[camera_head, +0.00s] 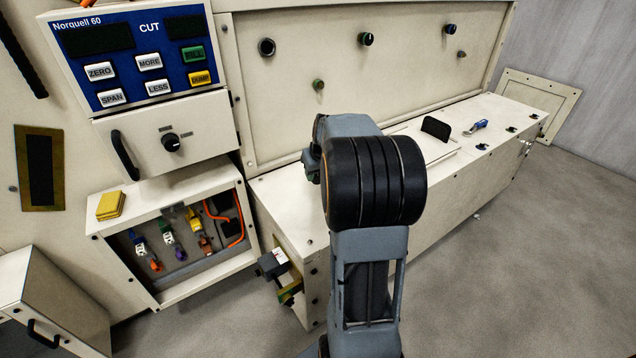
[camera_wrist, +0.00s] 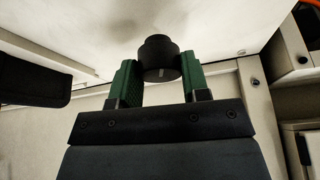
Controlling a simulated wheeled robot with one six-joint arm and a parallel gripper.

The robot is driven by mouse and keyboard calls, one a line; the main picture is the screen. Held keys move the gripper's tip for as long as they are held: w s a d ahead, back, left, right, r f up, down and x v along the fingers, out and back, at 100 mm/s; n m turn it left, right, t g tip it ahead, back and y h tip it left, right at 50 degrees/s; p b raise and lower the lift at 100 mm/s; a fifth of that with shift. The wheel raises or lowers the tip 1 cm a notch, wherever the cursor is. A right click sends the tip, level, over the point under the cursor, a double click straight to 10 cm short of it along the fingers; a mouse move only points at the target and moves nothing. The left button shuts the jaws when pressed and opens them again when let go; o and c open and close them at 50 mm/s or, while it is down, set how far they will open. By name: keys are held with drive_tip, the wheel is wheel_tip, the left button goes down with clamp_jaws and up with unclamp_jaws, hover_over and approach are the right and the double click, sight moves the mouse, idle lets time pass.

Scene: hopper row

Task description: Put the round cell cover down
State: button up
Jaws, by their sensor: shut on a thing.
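A pale surface lies behind the cover. I cannot tell whether the cover touches that surface or is apart from it. In the head view my own arm stands in the middle and hides much of the front of the long cream cabinet (camera_head: 280,195). I cannot make out the cover there.
An open box (camera_head: 175,292) with coloured connectors and an orange cable stands left of my arm, a yellow pad (camera_head: 111,205) on top. A grey block (camera_head: 271,264) sticks out at the long cabinet's left end. A blue-handled tool (camera_head: 476,126) lies on its top. The right floor is clear.

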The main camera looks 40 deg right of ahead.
sight(318, 180)
drive_tip(key=shift+w+d+f, duration=0.1)
drive_tip(key=shift+d+f, duration=0.05)
drive_tip(key=shift+f, duration=0.15)
wheel_tip(318, 180, down, 3)
drive_tip(key=shift+w+d+f+b, duration=0.1)
drive_tip(key=shift+w+f+b, duration=0.1)
drive_tip(key=shift+b, duration=0.5)
drive_tip(key=o, duration=1)
drive_tip(key=shift+r, duration=0.1)
drive_tip(key=d+p+v, duration=0.1)
drive_tip(key=p+v, duration=0.2)
drive_tip(key=v, duration=0.8)
drive_tip(key=s+a+f+n, duration=0.1)
drive_tip(key=s+a, duration=0.3)
drive_tip(key=a, duration=0.4)
drive_tip(key=s+a+f+g, duration=0.1)
drive_tip(key=s+a+f, duration=0.1)
drive_tip(key=s+a, duration=0.3)
drive_tip(key=s+a+f+n+y, duration=0.1)
drive_tip(key=s+a, duration=0.4)
drive_tip(key=a, duration=0.6)
drive_tip(key=shift+a+f+n+g+p, duration=0.3)
drive_tip(key=shift+f, duration=0.2)
